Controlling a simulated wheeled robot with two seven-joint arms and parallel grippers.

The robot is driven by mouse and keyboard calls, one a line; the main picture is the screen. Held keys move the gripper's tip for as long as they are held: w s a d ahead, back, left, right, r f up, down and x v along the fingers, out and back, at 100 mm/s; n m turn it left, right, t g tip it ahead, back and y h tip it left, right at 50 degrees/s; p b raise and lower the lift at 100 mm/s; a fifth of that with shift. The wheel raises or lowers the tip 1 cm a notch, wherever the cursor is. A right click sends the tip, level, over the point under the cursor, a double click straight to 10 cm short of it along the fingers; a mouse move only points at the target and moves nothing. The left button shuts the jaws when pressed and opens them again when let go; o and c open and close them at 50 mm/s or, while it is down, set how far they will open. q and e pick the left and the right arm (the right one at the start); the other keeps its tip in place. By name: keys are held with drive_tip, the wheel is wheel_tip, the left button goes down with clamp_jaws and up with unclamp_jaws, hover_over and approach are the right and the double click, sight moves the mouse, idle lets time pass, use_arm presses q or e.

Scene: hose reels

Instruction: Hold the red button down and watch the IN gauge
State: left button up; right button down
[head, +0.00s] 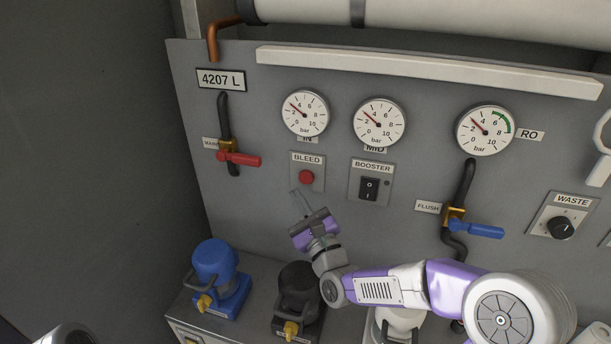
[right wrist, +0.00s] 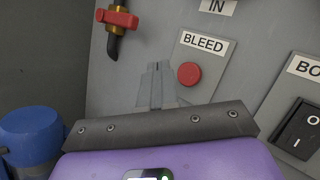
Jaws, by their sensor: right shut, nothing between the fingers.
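The red button (head: 306,177) sits on the small BLEED plate (head: 317,159), below the IN gauge (head: 305,113). The gauge is a white dial in bar, and its needle points up and left, between 2 and 4. My right gripper (head: 298,196) is shut and empty, its fingertips just below and left of the button in the head view. In the right wrist view the button (right wrist: 189,73) stands clear to the right of the shut fingertips (right wrist: 158,68). I see no contact with the button. My left gripper is not in view.
The BOOSTER switch (head: 369,188) is right of the button. A red-handled valve (head: 239,159) is to its left, and a blue-handled FLUSH valve (head: 475,230) to the right. Blue (head: 213,262) and black (head: 298,283) canisters stand on the ledge below. MID (head: 379,124) and RO (head: 485,131) gauges are alongside.

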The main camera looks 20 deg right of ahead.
sight(300, 175)
drive_tip(key=shift+w+d, duration=0.55)
drive_tip(key=shift+w, duration=0.25)
drive_tip(key=shift+w+d, duration=0.55)
drive_tip(key=shift+w, duration=0.25)
drive_tip(key=shift+w, duration=0.1)
idle(0.8)
drive_tip(key=shift+w+d+b, duration=0.2)
drive_tip(key=shift+w+b, duration=0.05)
drive_tip(key=shift+b, duration=0.05)
drive_tip(key=shift+w+d, duration=0.35)
drive_tip(key=shift+w, duration=0.1)
idle(2.4)
drive_tip(key=shift+s, duration=0.1)
idle(1.1)
drive_tip(key=shift+s+a+b, duration=0.55)
drive_tip(key=shift+s+b, duration=0.05)
drive_tip(key=shift+s, duration=0.1)
